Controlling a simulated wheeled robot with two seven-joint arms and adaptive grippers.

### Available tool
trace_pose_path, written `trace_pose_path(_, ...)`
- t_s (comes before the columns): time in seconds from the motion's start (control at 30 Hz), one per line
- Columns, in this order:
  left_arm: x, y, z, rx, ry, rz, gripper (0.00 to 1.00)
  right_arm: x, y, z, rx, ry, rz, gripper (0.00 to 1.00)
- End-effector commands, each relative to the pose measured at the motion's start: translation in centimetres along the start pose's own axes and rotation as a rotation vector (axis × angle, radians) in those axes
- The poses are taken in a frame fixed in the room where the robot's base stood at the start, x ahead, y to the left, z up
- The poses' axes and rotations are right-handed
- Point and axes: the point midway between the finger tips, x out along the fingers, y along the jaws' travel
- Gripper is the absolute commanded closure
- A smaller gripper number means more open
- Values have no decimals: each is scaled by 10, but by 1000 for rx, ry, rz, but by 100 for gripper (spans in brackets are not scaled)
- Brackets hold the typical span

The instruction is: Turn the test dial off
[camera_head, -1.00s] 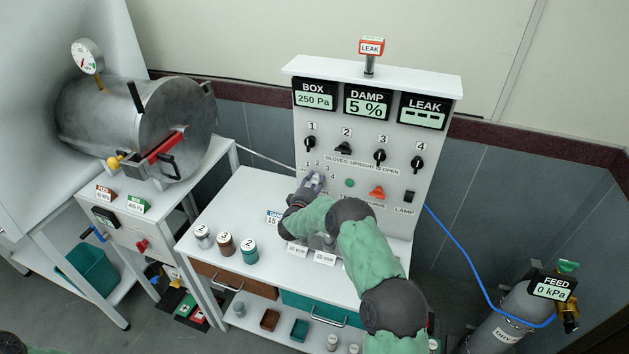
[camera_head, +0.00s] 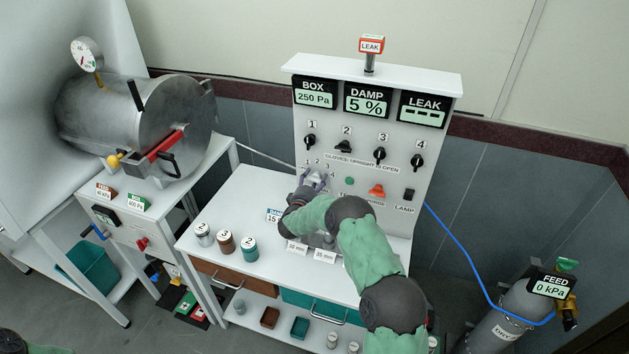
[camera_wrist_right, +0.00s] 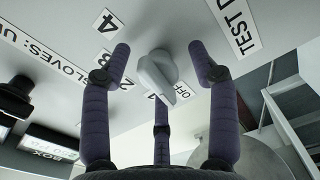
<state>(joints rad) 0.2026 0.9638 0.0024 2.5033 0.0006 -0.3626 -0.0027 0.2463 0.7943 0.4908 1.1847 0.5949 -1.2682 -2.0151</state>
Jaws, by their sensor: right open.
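The test dial (camera_wrist_right: 160,76) is a light grey knob with a pointed handle on the white panel, central in the right wrist view. My right gripper (camera_wrist_right: 158,58) is open, with fingers on both sides of the dial and a third finger below it. No clear contact shows. In the head view my right gripper (camera_head: 314,181) is at the panel's lower left and hides most of the dial. My left gripper is not in view.
Valve knobs labelled 1 to 4 (camera_head: 380,155) sit above the dial. A green button (camera_head: 350,181), an orange control (camera_head: 376,190) and a lamp switch (camera_head: 408,194) are to its right. Several jars (camera_head: 226,243) stand on the white table (camera_head: 235,205).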

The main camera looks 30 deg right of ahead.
Motion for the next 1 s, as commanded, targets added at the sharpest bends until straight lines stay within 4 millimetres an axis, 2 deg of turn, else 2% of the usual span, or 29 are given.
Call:
trace_pose_path(0.17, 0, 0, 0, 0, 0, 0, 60, -6, 0, -1, 1, 2, 0, 40)
trace_pose_path(0.27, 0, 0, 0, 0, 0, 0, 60, -19, 1, -1, 1, 1, 0, 40)
trace_pose_path(0.7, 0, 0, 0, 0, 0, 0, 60, -100, 0, -1, 0, 2, -1, 40)
trace_pose_path(0.83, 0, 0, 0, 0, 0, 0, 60, -113, -1, -1, -1, 1, -1, 40)
trace_pose_path(1.0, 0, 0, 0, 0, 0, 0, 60, -120, 0, 0, 0, 0, 0, 40)
